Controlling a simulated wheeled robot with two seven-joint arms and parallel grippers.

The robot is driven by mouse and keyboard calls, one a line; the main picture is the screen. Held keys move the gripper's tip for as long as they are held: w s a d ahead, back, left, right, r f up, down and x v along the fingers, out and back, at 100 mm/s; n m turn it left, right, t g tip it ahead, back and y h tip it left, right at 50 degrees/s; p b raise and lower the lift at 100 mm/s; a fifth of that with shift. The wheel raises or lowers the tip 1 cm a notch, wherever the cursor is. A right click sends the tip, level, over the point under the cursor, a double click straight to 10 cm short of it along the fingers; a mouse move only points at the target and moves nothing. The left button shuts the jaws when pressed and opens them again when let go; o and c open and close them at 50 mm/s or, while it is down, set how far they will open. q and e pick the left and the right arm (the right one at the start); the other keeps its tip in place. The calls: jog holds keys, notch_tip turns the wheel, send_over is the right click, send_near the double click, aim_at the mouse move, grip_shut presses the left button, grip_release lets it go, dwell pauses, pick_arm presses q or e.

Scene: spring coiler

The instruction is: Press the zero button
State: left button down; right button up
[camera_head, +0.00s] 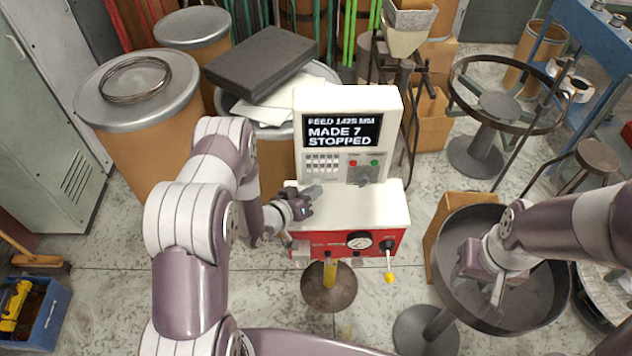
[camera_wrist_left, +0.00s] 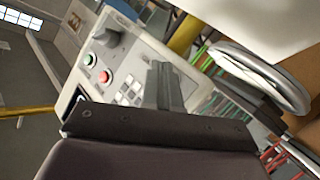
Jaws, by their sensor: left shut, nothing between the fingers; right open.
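The white spring coiler (camera_head: 345,95) stands in the middle of the head view. Its screen (camera_head: 341,131) reads "MADE 7 STOPPED". Below the screen is a keypad (camera_head: 322,161), also in the left wrist view (camera_wrist_left: 131,92); I cannot read which key is zero. A red button (camera_head: 352,163) and a green button (camera_head: 375,163) sit to its right. My left gripper (camera_head: 314,191) is shut and empty, in front of and below the keypad; its fingers (camera_wrist_left: 164,84) partly cover the keypad in the wrist view. Contact cannot be told. My right gripper (camera_head: 484,286) is open over a round pan.
The machine's red front carries a gauge (camera_head: 360,240) and a yellow-tipped lever (camera_head: 389,277). The dark round pan (camera_head: 450,290) stands at the right. Lidded drums (camera_head: 140,95) stand at the left, and a dark flat case (camera_head: 262,62) lies behind my left arm.

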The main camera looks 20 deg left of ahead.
pick_arm(q)
jog(key=shift+w+a, duration=0.1)
jog(key=shift+w, duration=0.25)
dwell(0.7)
jog(key=shift+s+d, duration=0.2)
jog(key=shift+s, duration=0.6)
jog(key=s, duration=0.2)
jog(key=s+d+p, duration=0.1)
jog(key=s, duration=0.1)
jog(key=shift+s+d, duration=0.2)
jog(key=shift+s, duration=0.2)
dwell(0.5)
